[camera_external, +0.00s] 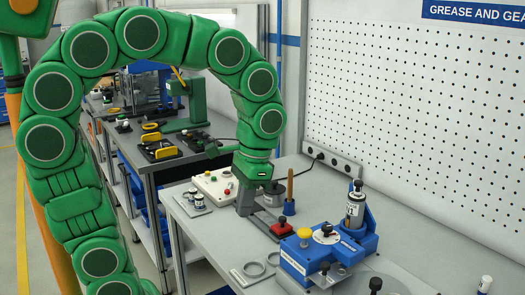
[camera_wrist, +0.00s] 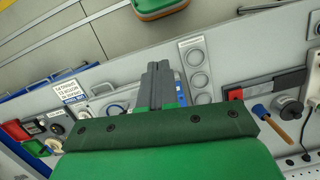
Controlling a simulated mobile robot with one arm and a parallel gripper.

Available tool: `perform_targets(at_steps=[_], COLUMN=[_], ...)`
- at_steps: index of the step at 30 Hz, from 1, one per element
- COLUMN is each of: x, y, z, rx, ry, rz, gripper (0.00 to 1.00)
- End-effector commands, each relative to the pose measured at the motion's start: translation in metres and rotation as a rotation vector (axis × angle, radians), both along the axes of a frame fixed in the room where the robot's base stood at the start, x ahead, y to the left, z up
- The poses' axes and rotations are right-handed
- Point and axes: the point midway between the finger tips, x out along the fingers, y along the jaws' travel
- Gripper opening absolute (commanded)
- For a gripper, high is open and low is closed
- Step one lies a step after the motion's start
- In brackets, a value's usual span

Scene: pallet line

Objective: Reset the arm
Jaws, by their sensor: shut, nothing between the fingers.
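My gripper (camera_external: 244,208) is at the end of my green arm, low over the grey workbench (camera_external: 200,232), pointing down. Its two grey fingers are together and empty. They also show in the wrist view (camera_wrist: 158,72), closed side by side in front of the green gripper body.
A red block (camera_external: 282,230) and a blue fixture (camera_external: 330,254) stand right of my gripper. A power strip (camera_external: 333,160) and pegboard (camera_external: 420,110) line the back. Another bench (camera_external: 160,140) with yellow-handled items stands behind.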

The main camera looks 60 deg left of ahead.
Motion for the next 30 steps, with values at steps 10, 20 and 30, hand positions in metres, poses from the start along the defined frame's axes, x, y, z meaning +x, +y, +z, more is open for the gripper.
perform_targets(at_steps=[10, 20, 30], x=[-0.074, -0.121, -0.088], y=[0.031, 0.043, 0.032], z=[-0.026, -0.049, -0.042], rx=[-0.007, -0.008, 0.014], ry=[-0.030, -0.046, -0.072], rz=[0.086, 0.136, 0.239], gripper=[0.00, 0.00, 0.50])
